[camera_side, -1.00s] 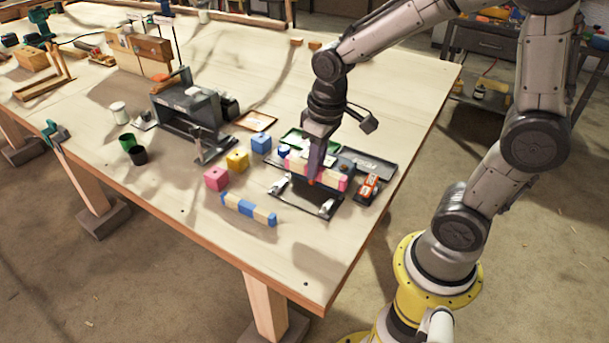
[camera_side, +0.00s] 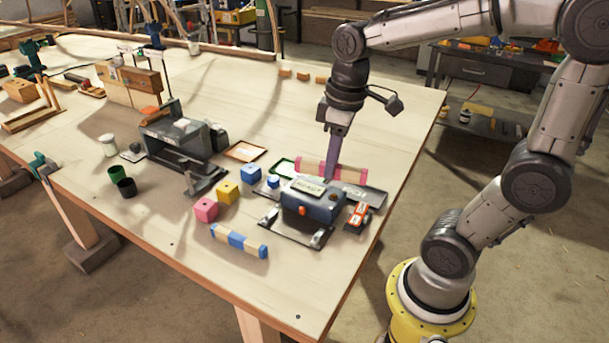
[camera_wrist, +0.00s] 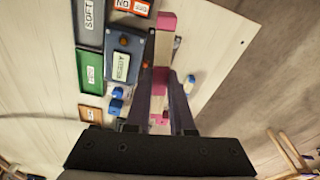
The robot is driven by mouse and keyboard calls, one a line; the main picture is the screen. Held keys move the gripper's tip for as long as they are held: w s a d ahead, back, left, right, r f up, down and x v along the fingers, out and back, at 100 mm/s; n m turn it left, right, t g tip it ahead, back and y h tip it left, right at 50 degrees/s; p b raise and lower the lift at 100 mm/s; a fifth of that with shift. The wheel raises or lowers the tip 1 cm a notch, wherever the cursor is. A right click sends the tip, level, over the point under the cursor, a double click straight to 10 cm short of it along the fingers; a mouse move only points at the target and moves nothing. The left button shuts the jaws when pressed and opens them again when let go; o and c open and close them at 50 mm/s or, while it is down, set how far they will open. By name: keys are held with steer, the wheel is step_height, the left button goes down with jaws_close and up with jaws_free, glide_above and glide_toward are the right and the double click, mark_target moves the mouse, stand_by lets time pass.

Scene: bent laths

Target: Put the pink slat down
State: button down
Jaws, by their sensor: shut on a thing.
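The pink slat, banded pink and cream, runs left to right in the side view (camera_side: 350,175) behind the blue labelled box. In the wrist view, the pink slat (camera_wrist: 164,45) passes lengthwise between the fingers, just right of the box. My gripper (camera_side: 331,174) points down and is shut on the slat near its middle; it also shows in the wrist view (camera_wrist: 159,82). The box hides part of the slat's lower side, so I cannot tell whether it touches the surface below.
The blue box (camera_side: 313,203) stands close in front. A dark tray (camera_side: 372,196) and an orange-and-white item (camera_side: 359,214) are to its right. A blue-and-cream slat (camera_side: 239,241), pink (camera_side: 205,210), yellow (camera_side: 228,192) and blue (camera_side: 251,174) blocks lie left. Bare tabletop is behind.

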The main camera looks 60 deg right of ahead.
steer(key=w+d+f+m, duration=0.25)
steer(key=w+d, duration=0.25)
steer(key=d, duration=0.6)
steer(key=w+d+f, duration=0.1)
steer(key=w+f, duration=0.2)
steer(key=w+d+f, duration=0.2)
steer(key=w+f, duration=0.1)
steer(key=w, duration=0.1)
steer(key=w+d+f, duration=0.2)
steer(key=w+f, duration=0.1)
steer(key=w, duration=0.1)
steer(key=shift+w+d+f, duration=0.1)
steer(key=shift+f, duration=0.15)
steer(key=shift+w+d+f, duration=0.15)
steer(key=shift+w+f, duration=0.2)
steer(key=shift+f, duration=1.55)
steer(key=shift+f, duration=0.15)
steer(key=c, duration=0.8)
jaws_free()
